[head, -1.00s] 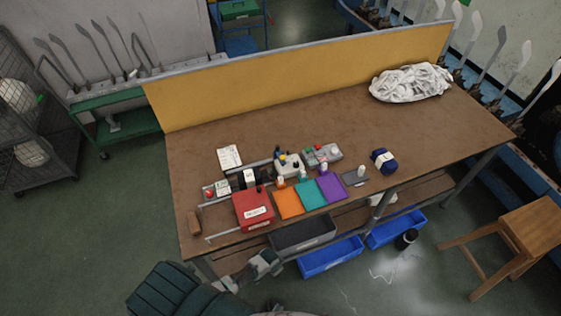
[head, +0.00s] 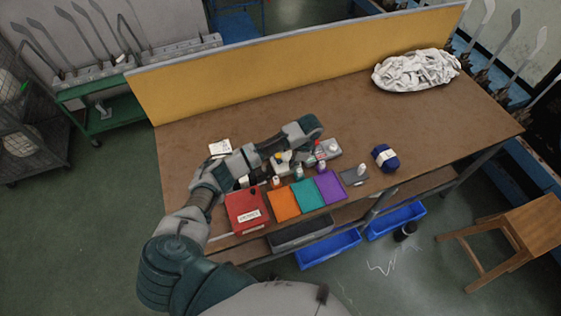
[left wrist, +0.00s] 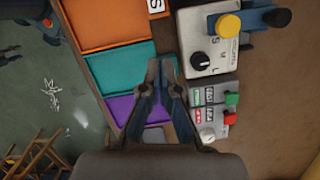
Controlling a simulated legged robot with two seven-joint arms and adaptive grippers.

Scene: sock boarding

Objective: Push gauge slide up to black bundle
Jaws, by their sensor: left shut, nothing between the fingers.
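My left gripper (head: 312,130) is shut and empty above the back of the work table, near the grey control boxes. In the left wrist view its two fingers (left wrist: 162,78) point up the picture, together, between the purple tray and the control boxes. A small dark piece with a white band (head: 243,181), which looks like the black bundle, shows partly just below my left forearm, behind the red box. The gauge slide is not clearly visible; my left arm covers that part of the table. My right gripper is not in view.
A red box (head: 246,209) and orange (head: 284,205), teal (head: 307,195) and purple (head: 329,186) trays line the front edge. A navy banded bundle (head: 385,158) lies to the right. A white cloth pile (head: 415,69) lies at the back right.

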